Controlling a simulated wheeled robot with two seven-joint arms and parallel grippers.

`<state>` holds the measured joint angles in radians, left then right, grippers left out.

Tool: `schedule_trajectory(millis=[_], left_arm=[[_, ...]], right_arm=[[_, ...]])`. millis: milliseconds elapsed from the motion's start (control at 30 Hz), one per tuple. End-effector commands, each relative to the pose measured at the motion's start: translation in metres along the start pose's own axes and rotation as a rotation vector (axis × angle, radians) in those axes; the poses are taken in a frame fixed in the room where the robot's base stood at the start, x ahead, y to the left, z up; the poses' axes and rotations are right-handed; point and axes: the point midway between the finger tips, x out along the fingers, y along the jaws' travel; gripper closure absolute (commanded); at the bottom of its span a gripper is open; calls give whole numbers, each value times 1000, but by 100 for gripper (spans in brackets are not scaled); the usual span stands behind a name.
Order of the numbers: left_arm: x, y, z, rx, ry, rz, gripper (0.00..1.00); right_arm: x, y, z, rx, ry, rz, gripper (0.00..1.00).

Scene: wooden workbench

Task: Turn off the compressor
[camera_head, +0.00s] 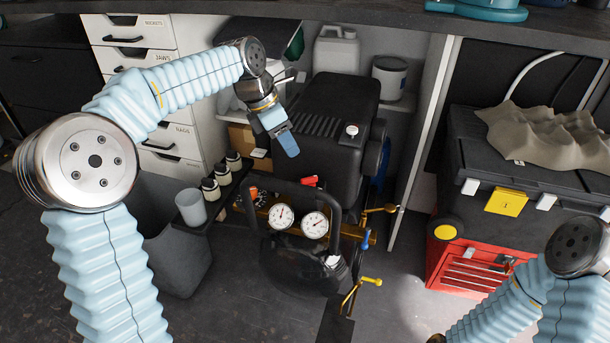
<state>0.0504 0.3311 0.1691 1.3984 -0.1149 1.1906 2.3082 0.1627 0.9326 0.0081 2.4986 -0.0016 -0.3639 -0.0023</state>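The compressor (335,105) stands on the floor under the bench. It has a black ribbed housing, a small silver-and-black knob (352,130) on top, a red switch-like part (310,180), two white dial gauges (282,216) and a black tank below. My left gripper (287,145) hangs to the left of the housing, its blue tip pointing down and apart from the red part. Its fingers show as one narrow blue shape, so their opening is unclear. My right arm shows at the lower right; its gripper fingers are out of view.
Yellow-handled valves (371,281) stick out at the compressor's right and front. Small bottles (211,189) and a grey cup (191,206) stand at the left, above a grey bin (176,258). A black toolbox (525,180) sits on a red one (470,268) at the right.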

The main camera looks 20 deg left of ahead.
Motion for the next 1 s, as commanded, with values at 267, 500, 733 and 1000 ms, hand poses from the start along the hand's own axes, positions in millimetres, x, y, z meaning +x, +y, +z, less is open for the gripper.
schedule_trajectory(millis=[267,500,733,1000], left_arm=[[68,-1,-2,3,3,-4,64],[107,-1,-1,3,2,-3,64],[119,-1,0,4,1,-1,64],[119,-1,0,4,1,-1,73]], right_arm=[[10,7,-2,5,6,5,100],[13,10,-3,7,8,7,100],[14,11,-3,8,9,8,100],[14,11,-3,8,9,8,100]])
